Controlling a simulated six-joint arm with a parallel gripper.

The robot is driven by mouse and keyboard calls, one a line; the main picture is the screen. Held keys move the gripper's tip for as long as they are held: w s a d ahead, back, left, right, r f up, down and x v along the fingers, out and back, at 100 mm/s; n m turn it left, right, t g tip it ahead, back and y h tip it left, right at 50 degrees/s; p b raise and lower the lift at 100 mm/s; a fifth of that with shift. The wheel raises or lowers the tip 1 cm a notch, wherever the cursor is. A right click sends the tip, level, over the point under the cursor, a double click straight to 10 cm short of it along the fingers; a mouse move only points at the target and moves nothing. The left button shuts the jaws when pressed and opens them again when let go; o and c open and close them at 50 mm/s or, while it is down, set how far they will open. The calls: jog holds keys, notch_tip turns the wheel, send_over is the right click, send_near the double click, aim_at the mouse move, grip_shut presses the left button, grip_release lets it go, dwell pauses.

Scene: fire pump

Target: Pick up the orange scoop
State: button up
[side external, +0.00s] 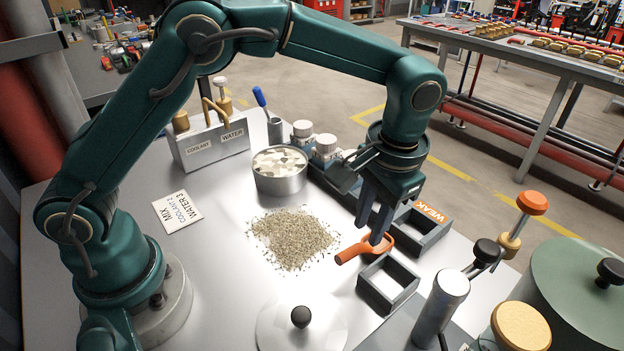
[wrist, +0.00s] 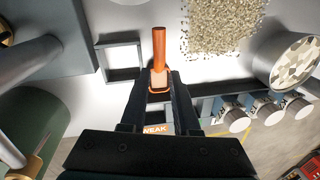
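The orange scoop (side external: 349,252) lies on the metal table beside the dark square frames, its handle toward the lower left in the side view. In the wrist view the scoop (wrist: 159,50) has its handle pointing up and its bowl end between my fingertips. My gripper (side external: 371,232) points down at the bowl end, fingers apart. In the wrist view my gripper (wrist: 160,82) has one finger on each side of the bowl. I cannot tell whether the fingers touch it. The fingers hide part of the bowl.
An empty square frame (side external: 363,284) stands close to the scoop, with another marked WEAK (side external: 440,232) behind. A granule pile (side external: 292,240) lies to the left. A round pan of pale chunks (side external: 280,185) stands behind it, and a lid (side external: 300,335) lies in front.

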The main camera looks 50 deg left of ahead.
aim_at(363, 245)
jog(key=shift+a+f, duration=0.15)
jog(key=shift+f, duration=1.1)
jog(key=shift+a+f, duration=0.15)
jog(key=shift+f, duration=1.05)
grip_shut()
